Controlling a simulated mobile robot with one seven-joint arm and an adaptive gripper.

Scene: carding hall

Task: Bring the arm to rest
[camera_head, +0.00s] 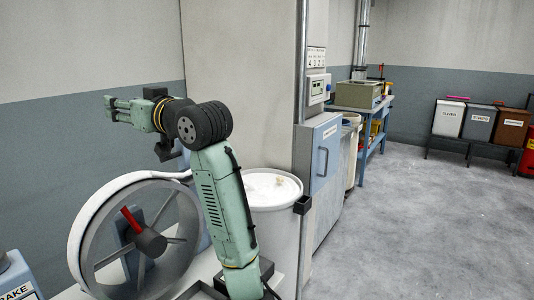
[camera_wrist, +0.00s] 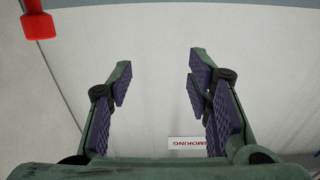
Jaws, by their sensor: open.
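My arm is raised, and my gripper (camera_head: 112,108) points to the left in the head view, in the air in front of the wall. In the wrist view my gripper (camera_wrist: 158,82) shows two green fingers with dark ribbed pads, spread wide apart. Nothing is between the pads, and the gripper touches nothing that I can see.
A large wheel (camera_head: 82,235) with a white rim and red handle stands below my gripper. A white drum (camera_head: 272,232) with white material stands behind my arm. A blue cabinet (camera_head: 318,155), a workbench (camera_head: 374,128) and labelled bins (camera_head: 480,122) stand farther right. The grey floor (camera_head: 410,220) is clear.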

